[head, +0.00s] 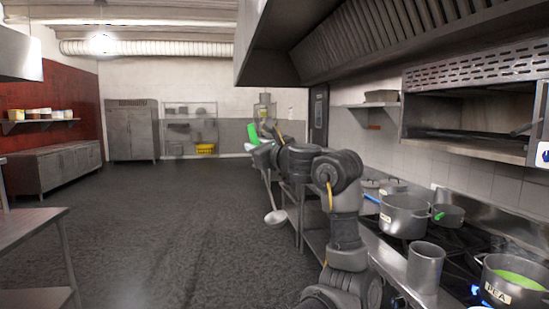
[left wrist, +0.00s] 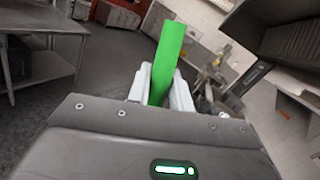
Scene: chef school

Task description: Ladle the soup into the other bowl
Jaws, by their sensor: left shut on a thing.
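My left gripper (head: 262,146) is stretched out ahead, over the aisle beside the counter. It is shut on the green handle of a ladle (head: 252,133), whose grey bowl (head: 276,217) hangs low over the floor. In the left wrist view the green handle (left wrist: 170,55) stands between the two pale fingers of my left gripper (left wrist: 160,88). A pot of green soup labelled PEA (head: 497,293) stands at the lower right on the stove, well apart from the ladle. I cannot make out a serving bowl. My right gripper is not in view.
A large pot (head: 404,217), a small pan (head: 448,216) and a tall steel container (head: 425,266) stand along the stove side. A range hood (head: 330,45) hangs above. A steel table (head: 30,228) is at the left. The floor (head: 170,240) between is clear.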

